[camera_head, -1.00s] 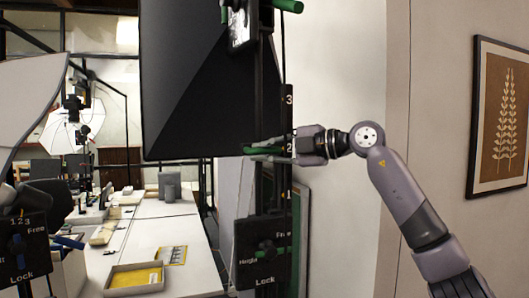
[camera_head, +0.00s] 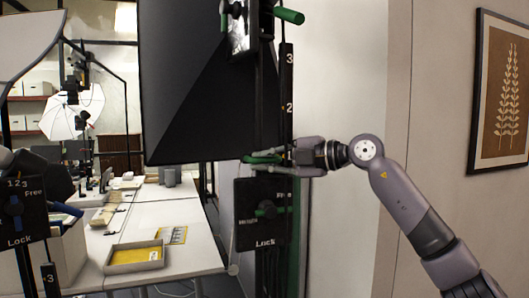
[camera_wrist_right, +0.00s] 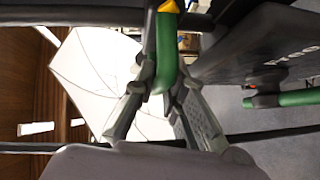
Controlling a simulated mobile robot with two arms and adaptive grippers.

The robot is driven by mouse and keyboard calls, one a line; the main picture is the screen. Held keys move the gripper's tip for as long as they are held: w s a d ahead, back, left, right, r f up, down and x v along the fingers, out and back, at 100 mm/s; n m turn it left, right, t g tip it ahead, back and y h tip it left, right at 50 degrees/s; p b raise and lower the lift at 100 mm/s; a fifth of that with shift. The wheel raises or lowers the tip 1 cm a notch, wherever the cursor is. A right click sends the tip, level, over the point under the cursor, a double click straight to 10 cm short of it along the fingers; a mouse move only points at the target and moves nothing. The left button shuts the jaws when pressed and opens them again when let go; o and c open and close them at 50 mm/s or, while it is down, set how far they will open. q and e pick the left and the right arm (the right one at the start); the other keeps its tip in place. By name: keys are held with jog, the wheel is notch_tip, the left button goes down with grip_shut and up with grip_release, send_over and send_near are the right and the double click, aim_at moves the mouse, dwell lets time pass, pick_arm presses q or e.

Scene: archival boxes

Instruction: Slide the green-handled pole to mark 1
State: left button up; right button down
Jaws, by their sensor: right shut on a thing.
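The green handle (camera_head: 262,159) sticks out to the left from the dark upright pole (camera_head: 287,80). My right gripper (camera_head: 268,164) is shut on this handle, reaching in from the right. The right wrist view shows the green grip (camera_wrist_right: 166,60) between its fingers, with a small orange pointer (camera_wrist_right: 170,7) beside it. On the pole, numbers 3 (camera_head: 289,58) and 2 (camera_head: 289,107) show above the gripper. Mark 1 cannot be seen; the gripper covers the scale about where it would be. My left gripper is not in view.
A control panel with a green knob (camera_head: 268,210) and the word Lock sits just below the gripper. A large black softbox (camera_head: 200,80) hangs left of the pole. White tables with a tray (camera_head: 135,258) stand left; a framed picture (camera_head: 500,90) hangs on the right wall.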

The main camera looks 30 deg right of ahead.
jog(key=shift+a+f, duration=0.1)
jog(key=shift+f, duration=0.35)
jog(key=c, duration=2.1)
grip_release()
jog(key=o, duration=0.4)
jog(key=shift+s+r, duration=0.1)
jog(key=shift+o, duration=0.3)
jog(key=shift+r, duration=0.1)
jog(key=shift+r, duration=0.15)
